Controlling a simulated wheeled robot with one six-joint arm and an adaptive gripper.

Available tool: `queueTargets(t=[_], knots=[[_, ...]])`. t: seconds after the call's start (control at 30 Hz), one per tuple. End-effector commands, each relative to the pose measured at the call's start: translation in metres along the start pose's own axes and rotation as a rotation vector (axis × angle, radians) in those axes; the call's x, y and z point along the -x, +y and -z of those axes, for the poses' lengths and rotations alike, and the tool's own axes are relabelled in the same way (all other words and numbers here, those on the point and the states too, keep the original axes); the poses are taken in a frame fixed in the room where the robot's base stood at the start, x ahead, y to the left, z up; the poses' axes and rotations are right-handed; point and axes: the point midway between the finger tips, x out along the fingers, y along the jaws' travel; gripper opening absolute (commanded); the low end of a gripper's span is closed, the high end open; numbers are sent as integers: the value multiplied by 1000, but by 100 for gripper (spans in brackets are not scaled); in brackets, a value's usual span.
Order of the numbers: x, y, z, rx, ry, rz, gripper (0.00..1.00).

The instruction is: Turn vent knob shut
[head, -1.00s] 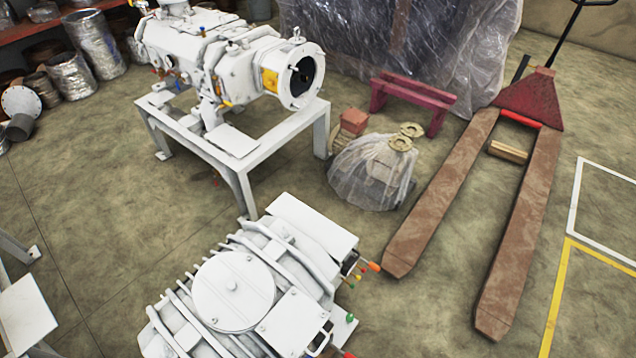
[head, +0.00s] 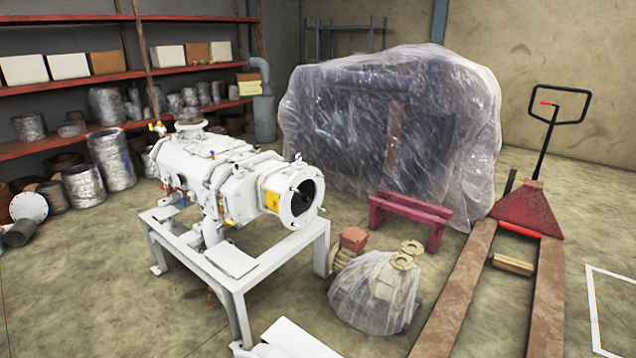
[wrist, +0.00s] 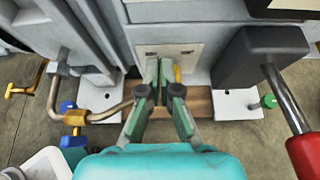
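In the wrist view my gripper (wrist: 160,82) points at the grey machine body. Its two green-padded fingertips are close together, with nothing clearly visible between them. A small yellow part (wrist: 178,73) shows just right of the fingertips. A green knob (wrist: 268,101) stands to the right, apart from the gripper. A blue-and-brass valve (wrist: 73,122) sits on a bent pipe to the left. I cannot tell which of these is the vent knob. In the head view a white screw vacuum pump (head: 235,175) stands on a white frame; my gripper is not in that view.
In the wrist view a red-handled lever (wrist: 303,150) rises at right and a brass crank (wrist: 25,89) at left. In the head view a white machine edge (head: 290,340) shows at the bottom. A pallet jack (head: 530,210) and a wrapped bundle (head: 375,292) stand right.

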Motion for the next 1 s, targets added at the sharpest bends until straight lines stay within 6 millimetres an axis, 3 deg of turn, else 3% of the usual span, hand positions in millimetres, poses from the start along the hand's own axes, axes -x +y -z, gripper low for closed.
queueTargets(t=[0.37, 1.0], knots=[[7, 2, -4, -1, 2, 1, 0], [56, 2, 23, -2, 1, 1, 0]])
